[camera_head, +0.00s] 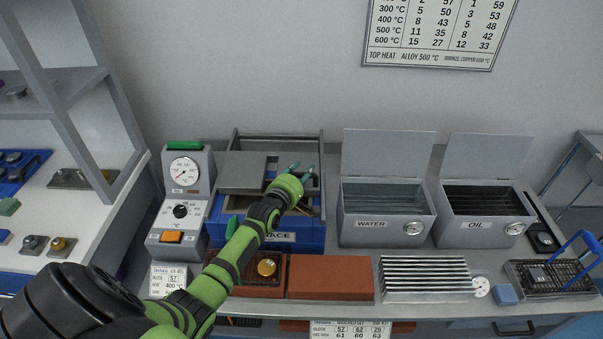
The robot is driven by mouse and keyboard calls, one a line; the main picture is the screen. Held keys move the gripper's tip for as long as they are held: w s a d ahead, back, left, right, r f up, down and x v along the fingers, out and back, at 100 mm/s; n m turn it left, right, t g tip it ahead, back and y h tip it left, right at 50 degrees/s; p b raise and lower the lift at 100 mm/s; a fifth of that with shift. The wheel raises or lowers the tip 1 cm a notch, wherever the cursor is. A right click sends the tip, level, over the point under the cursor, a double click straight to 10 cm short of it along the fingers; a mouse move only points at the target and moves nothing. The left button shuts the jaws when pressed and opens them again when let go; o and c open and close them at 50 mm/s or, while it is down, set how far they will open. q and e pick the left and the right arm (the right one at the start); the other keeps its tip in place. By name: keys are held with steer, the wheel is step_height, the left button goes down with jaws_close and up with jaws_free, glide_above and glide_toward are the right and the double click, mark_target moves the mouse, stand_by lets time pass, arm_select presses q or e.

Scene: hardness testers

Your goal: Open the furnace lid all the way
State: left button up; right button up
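The blue furnace (312,233) stands on the bench, its front label partly hidden by my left arm. A flat grey plate that looks like its lid (242,172) lies over the left part of the top. An opening with a tan interior shows to the right, partly covered by my gripper. My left gripper (301,171) is above the right part of the furnace top. Its two teal fingertips are apart with nothing seen between them. Whether a finger touches the lid cannot be told. My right gripper is out of view.
A gauge and control unit (181,212) stands left of the furnace. Open-lidded WATER (372,226) and OIL (480,226) tanks stand to the right. Red-brown bricks (330,278), a brass-coloured piece (266,267) and a finned rack (425,278) lie in front.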

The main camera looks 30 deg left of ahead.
arm_select(q)
steer(key=shift+s+d+r, duration=0.1)
steer(key=shift+s+d, duration=0.05)
steer(key=shift+s, duration=0.25)
steer(key=a+v, duration=0.1)
steer(key=v, duration=0.5)
steer(key=shift+s+d, duration=0.35)
steer(key=shift+d, duration=0.15)
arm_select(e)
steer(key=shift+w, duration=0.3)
